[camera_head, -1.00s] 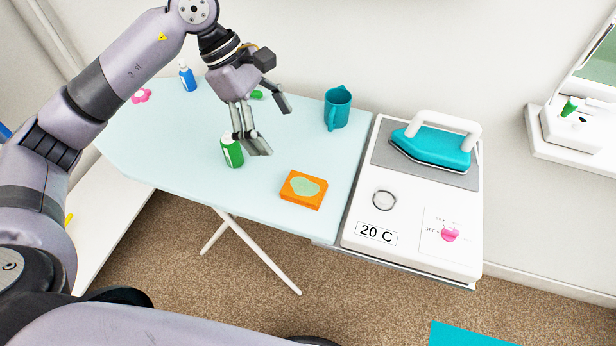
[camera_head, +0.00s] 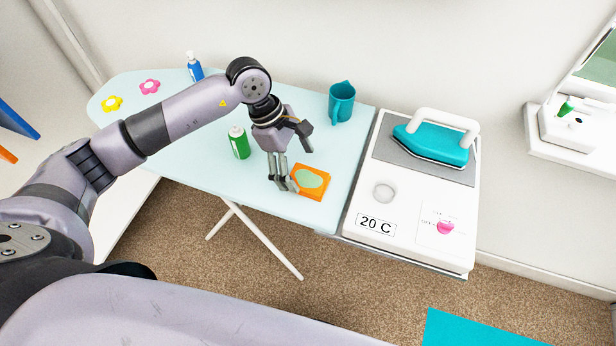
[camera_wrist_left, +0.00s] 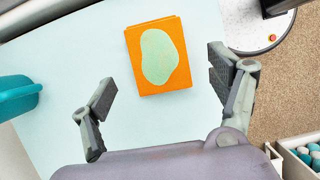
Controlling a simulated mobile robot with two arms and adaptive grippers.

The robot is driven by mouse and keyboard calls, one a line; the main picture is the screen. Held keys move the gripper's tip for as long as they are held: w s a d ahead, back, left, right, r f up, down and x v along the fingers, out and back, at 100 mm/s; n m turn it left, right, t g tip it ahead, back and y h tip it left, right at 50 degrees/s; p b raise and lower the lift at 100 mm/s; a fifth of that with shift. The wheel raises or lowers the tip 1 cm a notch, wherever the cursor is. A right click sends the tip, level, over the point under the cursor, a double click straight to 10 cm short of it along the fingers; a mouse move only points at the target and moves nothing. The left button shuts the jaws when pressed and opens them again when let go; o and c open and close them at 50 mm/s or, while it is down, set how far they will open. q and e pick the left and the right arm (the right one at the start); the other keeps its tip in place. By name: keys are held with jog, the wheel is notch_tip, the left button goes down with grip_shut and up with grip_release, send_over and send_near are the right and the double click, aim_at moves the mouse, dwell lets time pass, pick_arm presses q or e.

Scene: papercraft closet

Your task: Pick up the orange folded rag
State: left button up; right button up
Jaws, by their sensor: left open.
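The orange folded rag (camera_head: 320,194), with a pale green patch on top, lies flat near the front right edge of the ironing board (camera_head: 215,180). My left gripper (camera_head: 298,168) is just to the left of the rag and above the board, pointing down. In the left wrist view the rag (camera_wrist_left: 133,50) lies beyond and between the two spread fingertips (camera_wrist_left: 165,80). The gripper is open and empty. It partly covers the rag's left side in the head view. My right gripper is not in view.
A green bottle (camera_head: 239,142) stands left of my gripper. A teal jug (camera_head: 341,101) stands behind the rag. A blue bottle (camera_head: 194,66) and flower shapes (camera_head: 149,87) are farther left. A white iron station (camera_head: 400,205) with a teal iron (camera_head: 435,146) adjoins on the right.

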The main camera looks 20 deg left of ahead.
aim_at(307, 180)
pick_arm(q)
jog(key=x, duration=0.1)
jog(key=p+x, duration=0.1)
jog(key=x, duration=0.1)
jog(key=shift+d+f, duration=0.1)
jog(key=shift+d, duration=0.25)
jog(key=shift+f, duration=0.25)
jog(key=shift+f+b, duration=0.2)
jog(key=shift+b, duration=0.25)
dwell(0.3)
jog(key=shift+s, duration=0.1)
jog(key=c, duration=1)
